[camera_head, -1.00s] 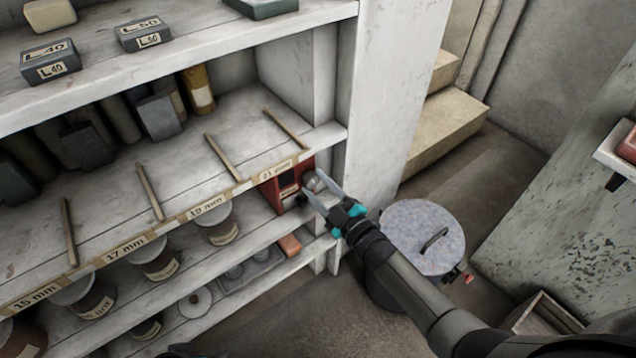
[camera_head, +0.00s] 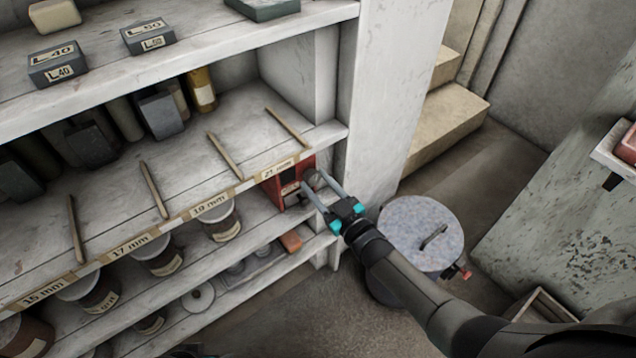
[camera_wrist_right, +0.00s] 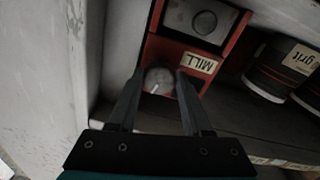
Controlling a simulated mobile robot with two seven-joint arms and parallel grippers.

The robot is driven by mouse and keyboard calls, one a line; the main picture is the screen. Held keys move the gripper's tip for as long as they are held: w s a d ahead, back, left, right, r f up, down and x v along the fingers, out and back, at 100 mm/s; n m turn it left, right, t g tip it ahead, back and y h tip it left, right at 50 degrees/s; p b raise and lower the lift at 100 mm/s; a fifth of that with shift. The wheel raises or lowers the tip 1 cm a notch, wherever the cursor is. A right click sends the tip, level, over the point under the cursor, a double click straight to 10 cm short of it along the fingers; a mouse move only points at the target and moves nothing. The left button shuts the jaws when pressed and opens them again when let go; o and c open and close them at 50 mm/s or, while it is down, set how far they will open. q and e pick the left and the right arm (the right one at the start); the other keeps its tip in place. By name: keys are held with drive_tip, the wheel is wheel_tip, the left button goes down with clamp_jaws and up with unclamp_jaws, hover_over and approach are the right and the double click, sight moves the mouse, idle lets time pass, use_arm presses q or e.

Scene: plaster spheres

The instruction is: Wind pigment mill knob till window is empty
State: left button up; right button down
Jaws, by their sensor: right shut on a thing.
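The pigment mill (camera_head: 272,190) is a red box at the right end of a shelf. In the right wrist view the mill (camera_wrist_right: 222,52) shows an upside-down MILL label and a grey panel (camera_wrist_right: 183,17) with a dark round feature. I cannot tell from it whether the window is empty. The round grey knob (camera_wrist_right: 158,82), with a pale mark, sits between the fingertips of my right gripper (camera_wrist_right: 160,76). In the head view my right gripper (camera_head: 315,183) is shut on the knob, which its fingers partly hide. My left gripper is out of view.
Labelled jars (camera_head: 221,222) stand left of the mill. A shelf board (camera_head: 180,190) lies just above it, and a white upright (camera_head: 375,100) stands close on the right. A round lidded bin (camera_head: 421,222) is beneath my right arm. A reddish block (camera_head: 291,241) lies below.

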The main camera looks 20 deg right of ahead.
idle(0.3)
drive_tip(key=shift+c, duration=1.7)
unclamp_jaws()
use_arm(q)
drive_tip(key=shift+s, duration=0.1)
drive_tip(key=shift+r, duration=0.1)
use_arm(e)
drive_tip(key=shift+s+d, duration=0.1)
drive_tip(key=shift+s, duration=0.15)
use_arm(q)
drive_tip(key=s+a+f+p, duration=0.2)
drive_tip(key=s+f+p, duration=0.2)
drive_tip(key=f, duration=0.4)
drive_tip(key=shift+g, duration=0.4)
use_arm(e)
drive_tip(key=v, duration=1.4)
drive_tip(key=shift+s+d, duration=0.15)
drive_tip(key=shift+s, duration=0.2)
drive_tip(key=shift+f, duration=0.15)
